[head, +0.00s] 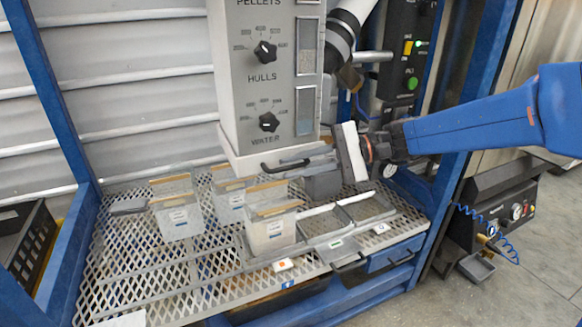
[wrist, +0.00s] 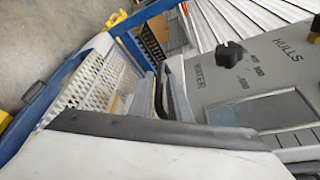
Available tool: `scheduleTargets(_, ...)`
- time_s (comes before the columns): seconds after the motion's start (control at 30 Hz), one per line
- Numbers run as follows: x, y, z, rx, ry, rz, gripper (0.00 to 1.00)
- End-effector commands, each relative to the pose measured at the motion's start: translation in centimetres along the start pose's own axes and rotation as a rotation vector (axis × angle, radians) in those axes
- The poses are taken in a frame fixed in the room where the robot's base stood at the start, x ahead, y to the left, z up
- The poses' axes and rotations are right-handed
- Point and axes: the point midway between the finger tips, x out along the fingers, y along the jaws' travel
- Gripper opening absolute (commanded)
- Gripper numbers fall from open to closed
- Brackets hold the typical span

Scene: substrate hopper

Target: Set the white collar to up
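The white collar (head: 268,157) is a pale band around the bottom end of the grey hopper column, just below the WATER label. A black bar handle (head: 284,165) sticks out from its front. My gripper (head: 308,168) is right of the handle, close to the collar's front right corner, with its grey fingers pointing left. The fingers look apart. In the wrist view the black handle (wrist: 178,92) shows beyond the fingers, beside the hopper face; whether it lies between them or touches one is unclear.
The hopper (head: 238,90) carries black knobs for HULLS (head: 265,51) and WATER (head: 268,121). Below, several clear bins, including a front one (head: 271,230), stand on a mesh shelf (head: 120,270). Shallow trays (head: 325,222) lie under my gripper. A blue frame post (head: 50,90) stands at left.

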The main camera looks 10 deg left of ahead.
Motion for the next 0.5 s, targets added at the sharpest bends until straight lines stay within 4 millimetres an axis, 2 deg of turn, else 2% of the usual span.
scheduleTargets(0.2,1.06,0.03,0.01,0.0,0.001,0.001,0.17)
scheduleTargets(0.47,1.12,0.01,0.01,0.0,0.001,0.001,0.17)
scheduleTargets(0.5,1.12,0.01,0.01,0.0,0.001,0.001,0.1)
